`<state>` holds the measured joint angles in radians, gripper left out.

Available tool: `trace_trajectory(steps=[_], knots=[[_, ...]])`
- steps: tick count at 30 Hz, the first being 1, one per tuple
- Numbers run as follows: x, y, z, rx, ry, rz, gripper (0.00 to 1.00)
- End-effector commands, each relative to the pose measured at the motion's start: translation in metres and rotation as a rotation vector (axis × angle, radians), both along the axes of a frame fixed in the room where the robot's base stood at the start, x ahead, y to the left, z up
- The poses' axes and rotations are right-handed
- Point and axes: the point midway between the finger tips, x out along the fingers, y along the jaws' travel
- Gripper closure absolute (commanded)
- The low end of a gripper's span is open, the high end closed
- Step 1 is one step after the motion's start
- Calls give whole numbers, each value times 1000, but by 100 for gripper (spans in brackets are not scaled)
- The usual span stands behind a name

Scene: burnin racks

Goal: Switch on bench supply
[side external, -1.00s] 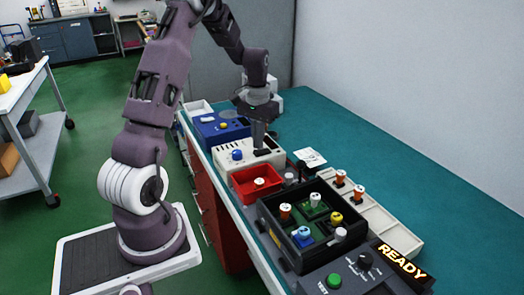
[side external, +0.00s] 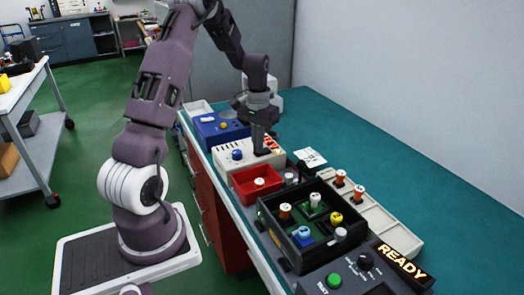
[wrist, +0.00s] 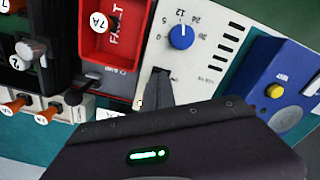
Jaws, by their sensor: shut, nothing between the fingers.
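The bench supply is a cream box (side external: 231,161) in the middle of the row on the bench, with a blue knob (side external: 237,155) on top. In the wrist view the knob (wrist: 181,37) has a dial marked with numbers such as 12 and 24. A red-orange lit display (side external: 272,144) shows on the supply just beyond my gripper. My gripper (side external: 260,151) is shut and empty, pointing down at the supply's top beside the knob. In the wrist view its fingertips (wrist: 159,73) hide whatever is under them, and I cannot tell whether they touch.
A red FAULT bin (side external: 247,186) holding a numbered part stands nearer the camera, then a black tray (side external: 273,228) with several capped parts. A blue box (side external: 208,133) stands beyond the supply. A tester with a lit READY sign (side external: 402,264) is at the front.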

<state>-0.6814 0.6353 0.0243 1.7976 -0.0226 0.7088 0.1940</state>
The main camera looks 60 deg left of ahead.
Motion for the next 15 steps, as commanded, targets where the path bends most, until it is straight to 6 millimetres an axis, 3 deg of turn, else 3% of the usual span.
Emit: trace_trajectory(steps=[15], knots=[[1,0,52,2,-2,0,100]])
